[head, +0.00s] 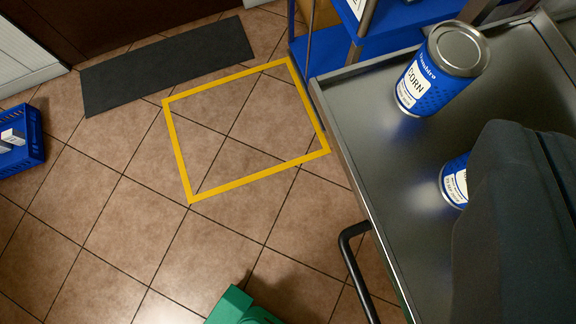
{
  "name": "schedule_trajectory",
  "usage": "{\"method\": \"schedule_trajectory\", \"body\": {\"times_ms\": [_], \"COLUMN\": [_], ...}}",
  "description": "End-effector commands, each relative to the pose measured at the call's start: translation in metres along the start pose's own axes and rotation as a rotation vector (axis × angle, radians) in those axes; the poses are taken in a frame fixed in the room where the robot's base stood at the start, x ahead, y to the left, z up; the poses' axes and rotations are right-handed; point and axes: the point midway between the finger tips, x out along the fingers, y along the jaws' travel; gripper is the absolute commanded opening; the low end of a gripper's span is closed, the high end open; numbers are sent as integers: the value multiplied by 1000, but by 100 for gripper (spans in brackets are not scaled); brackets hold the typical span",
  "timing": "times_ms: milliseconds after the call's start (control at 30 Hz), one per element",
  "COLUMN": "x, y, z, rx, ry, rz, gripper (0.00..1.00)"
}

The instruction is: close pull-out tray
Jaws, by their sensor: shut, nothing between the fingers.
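A grey metal tray-like surface (350,105) with a raised rim fills the right side of the head view. A black bar handle (352,262) sticks out to the left from its side. I take this to be the pull-out tray, but how far out it is cannot be told. A blue-and-white corn can (428,82) stands on it near the top. A second blue can (453,183) is partly hidden by a large dark grey shape close to the camera, perhaps part of my arm. My gripper's fingers do not show in this view.
A yellow square outline (178,150) marks the tiled floor. A dark mat (168,62) lies at the upper left. A blue crate (38,135) stands at the left edge, and blue shelving (395,18) at the top. A green object (235,305) is cut off at the bottom.

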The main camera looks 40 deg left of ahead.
Motion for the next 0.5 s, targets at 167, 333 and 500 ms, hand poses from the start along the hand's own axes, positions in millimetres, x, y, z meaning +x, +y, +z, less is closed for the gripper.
{"method": "schedule_trajectory", "body": {"times_ms": [167, 333, 500], "x": [61, 93, 105], "y": [-72, -124, -150], "z": [37, 78, 107], "rx": [-205, -369, -462], "ry": [-167, -272, -329], "rz": [-78, -137, -169], "gripper": [0, 0, 0]}}
